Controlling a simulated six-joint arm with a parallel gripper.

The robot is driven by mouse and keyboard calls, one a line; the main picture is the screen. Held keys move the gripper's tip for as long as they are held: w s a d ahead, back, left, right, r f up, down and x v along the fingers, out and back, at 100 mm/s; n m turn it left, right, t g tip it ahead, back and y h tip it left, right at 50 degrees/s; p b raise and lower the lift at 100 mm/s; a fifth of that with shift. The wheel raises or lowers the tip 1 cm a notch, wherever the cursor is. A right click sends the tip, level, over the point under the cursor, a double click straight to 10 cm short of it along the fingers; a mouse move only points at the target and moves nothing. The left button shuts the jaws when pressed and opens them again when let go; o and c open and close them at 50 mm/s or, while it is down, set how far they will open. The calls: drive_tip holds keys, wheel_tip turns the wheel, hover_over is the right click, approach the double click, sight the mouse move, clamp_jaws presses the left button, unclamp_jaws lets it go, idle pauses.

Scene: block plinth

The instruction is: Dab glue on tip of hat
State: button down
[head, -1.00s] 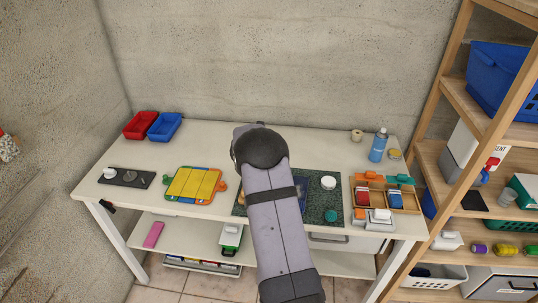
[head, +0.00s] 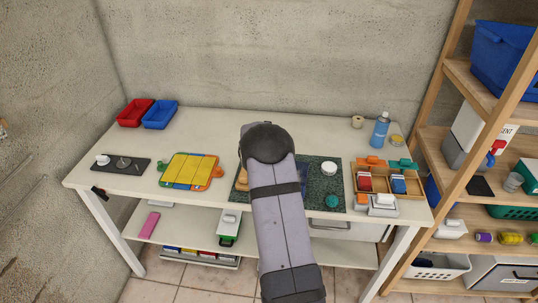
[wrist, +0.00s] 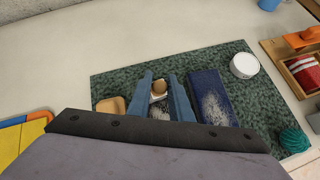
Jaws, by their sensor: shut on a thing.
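In the wrist view my gripper (wrist: 165,98) has its two blue fingers close together over a dark green speckled mat (wrist: 125,77). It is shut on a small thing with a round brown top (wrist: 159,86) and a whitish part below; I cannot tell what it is. A dark blue piece with white specks (wrist: 211,97) lies on the mat just right of the fingers. A white round pot or lid (wrist: 244,66) is further right; it also shows in the head view (head: 329,168). I cannot make out a hat or its tip for certain. In the head view my arm hides the gripper.
A teal ball (wrist: 294,139) sits at the mat's right side, and a tan wooden piece (wrist: 111,105) at its left. A wooden box with red and blue rolls (head: 382,183), a blue bottle (head: 381,130) and a yellow board (head: 188,168) surround the mat. The back middle is clear.

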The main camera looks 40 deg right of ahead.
drive_tip(key=shift+s+d, duration=0.5)
drive_tip(key=shift+w+a+p, duration=0.65)
drive_tip(key=shift+w+a, duration=0.65)
drive_tip(key=shift+a, duration=0.2)
wheel_tip(320, 180, up, 3)
drive_tip(key=shift+w+f+p, duration=0.15)
drive_tip(key=shift+f+p, duration=0.05)
drive_tip(key=shift+p, duration=0.45)
drive_tip(key=shift+r+p, duration=0.6)
drive_tip(key=shift+r, duration=0.05)
wheel_tip(320, 180, up, 4)
drive_tip(key=p, duration=0.3)
drive_tip(key=shift+r, duration=0.1)
